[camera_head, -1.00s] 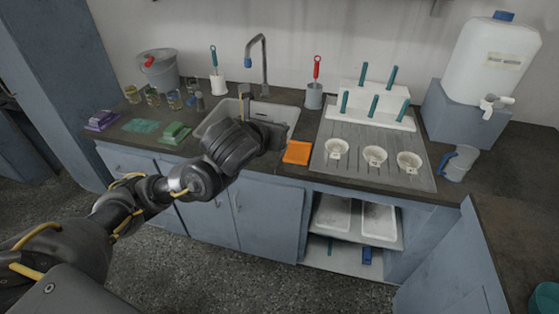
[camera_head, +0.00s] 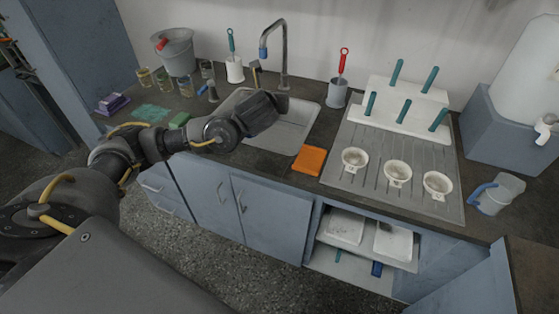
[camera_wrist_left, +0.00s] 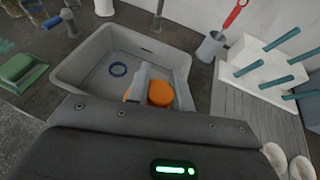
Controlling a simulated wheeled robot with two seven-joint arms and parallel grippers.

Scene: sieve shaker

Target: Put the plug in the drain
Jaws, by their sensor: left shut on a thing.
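My left gripper (camera_head: 283,103) is over the sink basin (camera_head: 311,121) in the head view. In the left wrist view its pale fingers (camera_wrist_left: 162,88) are shut on an orange, rounded plug (camera_wrist_left: 160,93), partly covered by the fingers. The drain, a blue ring (camera_wrist_left: 118,69), lies on the basin floor, left of and beyond the plug and apart from it. In the head view my gripper and arm hide the drain and the plug. The plug's height above the basin floor is hard to tell. My right gripper is in neither current view.
The faucet (camera_head: 284,55) stands behind the basin. Beakers (camera_head: 164,82) and a bucket (camera_head: 176,50) stand left. White cups (camera_head: 397,173) sit on the drainboard.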

